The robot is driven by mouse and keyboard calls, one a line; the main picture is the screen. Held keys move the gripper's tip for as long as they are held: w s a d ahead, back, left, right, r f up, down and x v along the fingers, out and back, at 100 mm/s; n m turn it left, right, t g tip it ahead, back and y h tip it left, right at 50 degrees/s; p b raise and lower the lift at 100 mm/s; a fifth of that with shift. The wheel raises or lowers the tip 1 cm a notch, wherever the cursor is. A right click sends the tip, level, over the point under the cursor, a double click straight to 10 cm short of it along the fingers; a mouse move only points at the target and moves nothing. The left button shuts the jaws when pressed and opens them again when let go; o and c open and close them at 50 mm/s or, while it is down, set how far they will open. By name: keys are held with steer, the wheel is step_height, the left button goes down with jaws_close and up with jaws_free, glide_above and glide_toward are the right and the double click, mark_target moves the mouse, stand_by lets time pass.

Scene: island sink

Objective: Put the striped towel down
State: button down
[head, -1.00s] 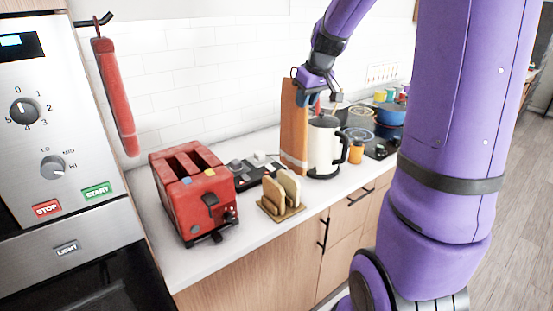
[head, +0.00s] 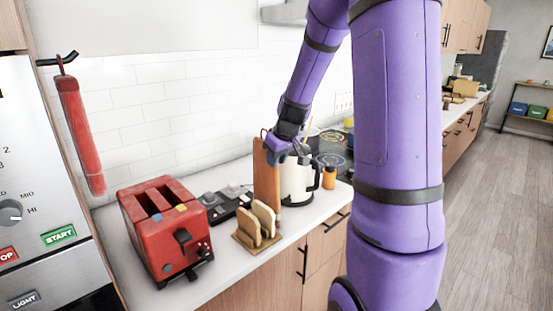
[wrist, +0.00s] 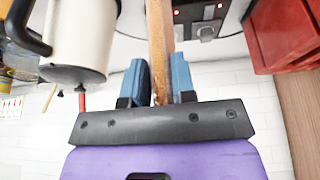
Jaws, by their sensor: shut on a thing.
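No clearly striped towel shows. A tall orange-brown board (head: 266,172) stands upright on the counter by the wall in the head view. My gripper (head: 281,146) is at its top edge, beside the kettle. In the wrist view my gripper's blue fingers (wrist: 160,82) are on either side of the narrow brown edge of the board (wrist: 160,35), and they are shut on it. A red, long cloth-like thing (head: 80,135) hangs from a black hook at the left, away from my gripper.
A white kettle (head: 298,180) stands just right of the board. A red toaster (head: 165,230), a toast rack (head: 258,226) with bread and a dark control panel (head: 225,202) stand to its left. An orange jar (head: 329,178) and a hob lie beyond the kettle.

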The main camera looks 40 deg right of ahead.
steer(key=shift+f, duration=0.1)
steer(key=c, duration=0.9)
jaws_free()
steer(key=shift+c, duration=0.2)
